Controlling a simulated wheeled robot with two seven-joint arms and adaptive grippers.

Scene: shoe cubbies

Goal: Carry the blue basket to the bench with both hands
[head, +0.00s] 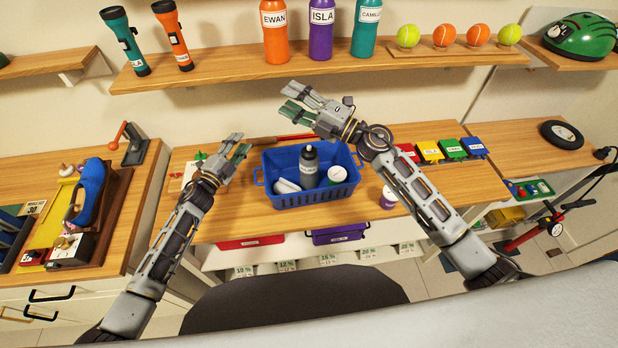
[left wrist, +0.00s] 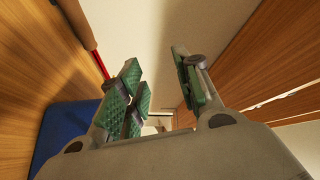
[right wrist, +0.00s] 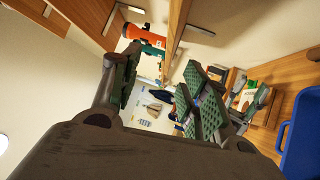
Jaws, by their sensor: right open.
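The blue basket (head: 305,199) stands upright on the middle wooden counter (head: 232,228). It holds a dark grey bottle (head: 309,168) and some white items. Its blue side also shows at the lower left of the left wrist view (left wrist: 58,135) and at the right edge of the right wrist view (right wrist: 303,140). My left gripper (head: 239,147) is open and empty, just left of the basket and apart from it. My right gripper (head: 287,98) is open and empty, raised above and behind the basket, pointing left. I cannot tell which surface is the bench.
Small coloured boxes (head: 429,151) line the counter's right. A shelf (head: 220,76) with torches, bottles and balls runs above, near my right gripper.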

